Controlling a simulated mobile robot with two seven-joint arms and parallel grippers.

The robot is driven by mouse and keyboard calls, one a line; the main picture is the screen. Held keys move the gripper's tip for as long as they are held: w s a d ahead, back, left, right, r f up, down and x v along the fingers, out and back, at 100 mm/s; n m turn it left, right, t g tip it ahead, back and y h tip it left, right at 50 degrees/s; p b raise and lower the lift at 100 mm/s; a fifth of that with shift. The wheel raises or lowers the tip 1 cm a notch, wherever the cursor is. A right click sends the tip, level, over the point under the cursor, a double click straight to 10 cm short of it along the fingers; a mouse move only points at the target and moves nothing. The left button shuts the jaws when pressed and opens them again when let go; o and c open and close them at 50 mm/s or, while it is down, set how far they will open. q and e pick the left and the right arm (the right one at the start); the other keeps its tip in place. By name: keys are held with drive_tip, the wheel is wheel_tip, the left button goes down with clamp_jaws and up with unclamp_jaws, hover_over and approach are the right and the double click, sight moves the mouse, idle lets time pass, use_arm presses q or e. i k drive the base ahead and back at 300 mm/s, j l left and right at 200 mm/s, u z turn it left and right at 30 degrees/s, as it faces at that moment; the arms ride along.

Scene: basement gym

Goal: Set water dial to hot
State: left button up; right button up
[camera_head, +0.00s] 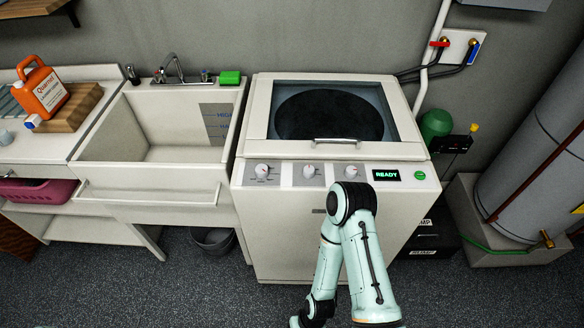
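A white top-loading washer (300,235) stands in the middle, its glass lid (330,110) closed. Its front panel has three round white dials: a left dial (262,170), a middle dial (309,170) and a right dial (351,171). The print around them is too small to read, so I cannot tell which is the water dial or where each points. A display (386,175) reads "READY" in green. One of my arms comes up from the bottom, its bent joint just below the right dial. No gripper fingers can be made out on it. No second arm shows.
A sink (150,130) with a faucet (172,68) adjoins the washer's left side. An orange jug (40,90) stands on a wooden board at far left. A grey tank (540,150) on a plinth stands at right. A green button (420,175) is right of the display.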

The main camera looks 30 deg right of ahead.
sight(309, 172)
drive_tip(key=z, duration=1.25)
drive_tip(key=u, duration=0.15)
